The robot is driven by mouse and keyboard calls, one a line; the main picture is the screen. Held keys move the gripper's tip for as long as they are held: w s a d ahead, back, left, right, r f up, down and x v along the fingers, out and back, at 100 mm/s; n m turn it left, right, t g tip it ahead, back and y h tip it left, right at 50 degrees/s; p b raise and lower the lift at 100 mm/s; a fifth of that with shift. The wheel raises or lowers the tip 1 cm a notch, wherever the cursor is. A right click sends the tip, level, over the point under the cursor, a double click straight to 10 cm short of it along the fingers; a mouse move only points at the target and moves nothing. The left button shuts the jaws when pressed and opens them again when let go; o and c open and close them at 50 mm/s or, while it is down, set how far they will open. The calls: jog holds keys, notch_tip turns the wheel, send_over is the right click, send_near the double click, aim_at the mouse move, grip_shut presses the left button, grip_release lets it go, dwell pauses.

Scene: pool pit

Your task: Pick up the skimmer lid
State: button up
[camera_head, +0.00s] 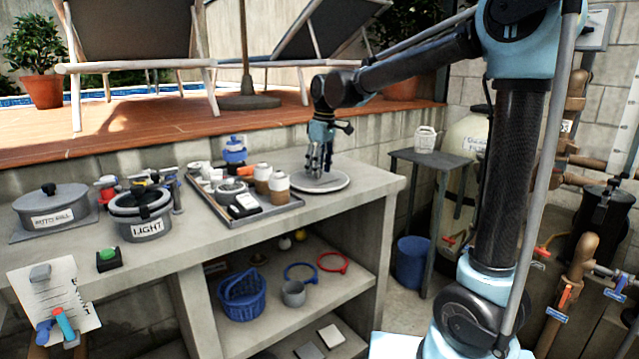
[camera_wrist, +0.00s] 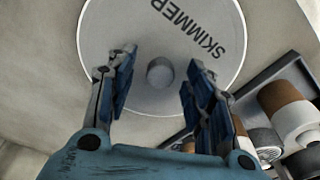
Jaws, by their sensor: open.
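The skimmer lid (camera_head: 337,184) is a flat, round, pale grey disc lying on the concrete counter, near its right end. In the wrist view the lid (camera_wrist: 185,60) shows dark "SKIMMER" lettering and a small round grey knob (camera_wrist: 160,72) at its middle. My gripper (camera_head: 318,174) points down over the lid. In the wrist view my gripper (camera_wrist: 158,85) is open, with one blue-padded finger on each side of the knob and gaps between. I cannot tell how far above the lid the fingertips are. Nothing is between the fingers but the knob.
A tray (camera_head: 247,218) with jars and small items stands just left of the lid, close to my gripper. Further left on the counter (camera_head: 368,190) are a pot marked "LIGHT" (camera_head: 140,212) and a wide lidded pot (camera_head: 52,208). A stone wall rises behind.

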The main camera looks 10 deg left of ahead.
grip_shut()
notch_tip(320, 180, up, 10)
dwell(0.7)
jog(key=shift+f, duration=0.1)
